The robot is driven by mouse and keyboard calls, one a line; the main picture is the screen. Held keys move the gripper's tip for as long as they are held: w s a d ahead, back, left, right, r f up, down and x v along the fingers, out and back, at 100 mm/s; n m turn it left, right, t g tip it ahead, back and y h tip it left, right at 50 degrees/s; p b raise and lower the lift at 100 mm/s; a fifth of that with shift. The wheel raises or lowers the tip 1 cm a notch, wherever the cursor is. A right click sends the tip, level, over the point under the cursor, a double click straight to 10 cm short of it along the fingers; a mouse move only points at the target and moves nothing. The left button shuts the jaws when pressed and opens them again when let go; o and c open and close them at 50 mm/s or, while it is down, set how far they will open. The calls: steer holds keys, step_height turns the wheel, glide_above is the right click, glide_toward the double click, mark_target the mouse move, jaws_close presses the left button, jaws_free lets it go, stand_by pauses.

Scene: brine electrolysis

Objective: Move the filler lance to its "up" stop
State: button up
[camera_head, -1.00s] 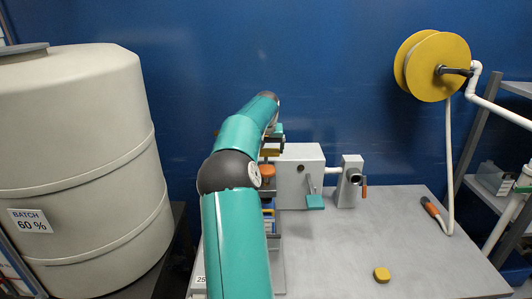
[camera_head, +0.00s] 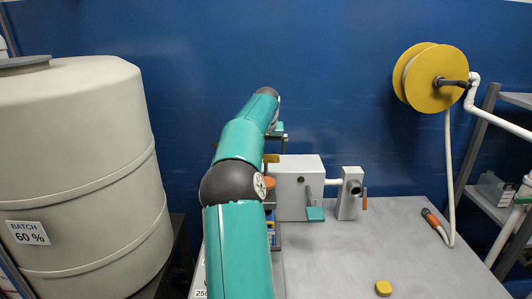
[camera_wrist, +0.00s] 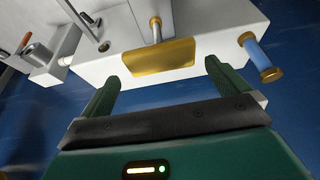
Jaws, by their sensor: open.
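A white box (camera_head: 296,190) stands at the back of the bench, with a grey lever and teal paddle (camera_head: 315,213) on its front. In the wrist view, the box (camera_wrist: 205,30) carries a gold paddle (camera_wrist: 150,60) on a short metal rod. My gripper (camera_wrist: 163,76) is open and empty, its green fingers apart on either side of the gold paddle's near edge. I cannot tell whether they touch it. A blue cylinder with gold ends (camera_wrist: 262,58) sits right of the right finger. Which part is the filler lance is unclear. My arm hides much of the box's left side in the head view.
A large beige tank (camera_head: 85,170) stands at the left. A yellow hose reel (camera_head: 435,78) hangs at the right, its white hose ending in an orange-tipped piece (camera_head: 432,219) on the bench. A yellow block (camera_head: 383,288) lies near the front. The bench's middle right is clear.

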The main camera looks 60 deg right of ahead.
steer(key=v, duration=1.1)
steer(key=shift+r, duration=0.25)
steer(key=shift+a, duration=0.15)
steer(key=w+a+n+t+y, duration=0.2)
steer(key=w+a+n, duration=0.15)
steer(key=a, duration=1.45)
steer(key=w+a+n+t+y, duration=0.15)
steer(key=w+a, duration=0.35)
steer(key=a, duration=1.4)
steer(key=s+a+f+n, duration=0.2)
steer(key=s+a+f, duration=0.2)
steer(key=a, duration=0.4)
steer(key=s+a+f+n, duration=0.3)
steer(key=s+a+f, duration=0.1)
steer(key=a, duration=0.5)
steer(key=s+a+f+n, duration=0.2)
steer(key=s+a+f, duration=0.2)
steer(key=a, duration=0.4)
steer(key=shift+s+a+f+n, duration=0.25)
steer(key=shift+a+f+n, duration=0.05)
steer(key=shift+f, duration=0.5)
